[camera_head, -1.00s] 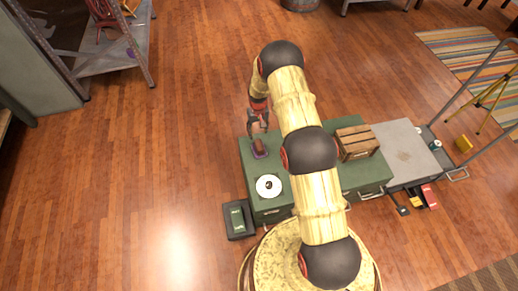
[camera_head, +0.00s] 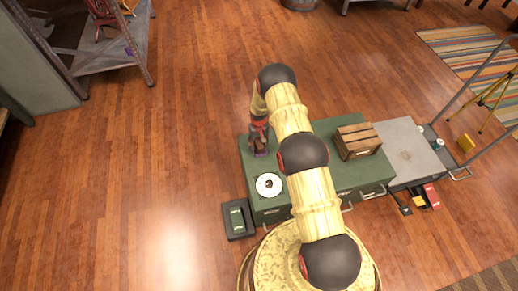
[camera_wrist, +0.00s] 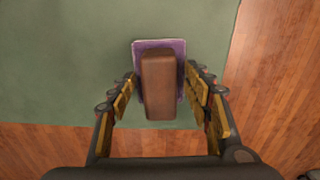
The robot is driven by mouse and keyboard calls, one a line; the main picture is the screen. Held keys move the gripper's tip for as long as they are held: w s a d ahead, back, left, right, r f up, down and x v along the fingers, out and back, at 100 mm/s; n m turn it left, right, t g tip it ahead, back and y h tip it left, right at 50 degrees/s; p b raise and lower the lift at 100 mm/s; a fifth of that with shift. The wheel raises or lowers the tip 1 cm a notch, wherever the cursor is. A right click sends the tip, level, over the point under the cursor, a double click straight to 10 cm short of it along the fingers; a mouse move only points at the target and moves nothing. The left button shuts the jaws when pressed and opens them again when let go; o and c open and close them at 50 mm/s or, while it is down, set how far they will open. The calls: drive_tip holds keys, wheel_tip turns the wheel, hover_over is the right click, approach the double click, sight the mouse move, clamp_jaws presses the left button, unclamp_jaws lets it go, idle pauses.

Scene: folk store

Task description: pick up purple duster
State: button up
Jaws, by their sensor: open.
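The purple duster (camera_wrist: 162,85) lies on the green cabinet top (camera_wrist: 60,70). It has a brown block-shaped back with a purple base showing around its edges. In the wrist view it is between the two fingers of my gripper (camera_wrist: 162,88), which is open; the fingertips are beside its left and right sides. I cannot tell whether they touch it. In the head view my gripper (camera_head: 259,145) is low over the cabinet's left end and hides most of the duster (camera_head: 261,154).
A white disc (camera_head: 269,185) lies in front of the duster on the cabinet. A wooden crate (camera_head: 357,141) stands to the right, beside a grey surface (camera_head: 405,150). A dark box (camera_head: 238,219) is on the floor at the left front. The floor to the left is clear.

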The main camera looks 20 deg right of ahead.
sight(259, 143)
drive_tip(key=c, duration=0.3)
drive_tip(key=c, duration=1)
drive_tip(key=shift+r, duration=0.1)
drive_tip(key=shift+r+p, duration=0.45)
drive_tip(key=shift+r, duration=0.1)
wheel_tip(259, 143, up, 2)
drive_tip(key=shift+w+r+p, duration=0.1)
drive_tip(key=shift+r+p, duration=0.15)
drive_tip(key=shift+p, duration=0.4)
drive_tip(key=s+d+r+p, duration=0.4)
drive_tip(key=s+d+r, duration=0.5)
drive_tip(key=s+d, duration=0.1)
drive_tip(key=shift+r+p, duration=0.15)
drive_tip(key=shift+p, duration=0.15)
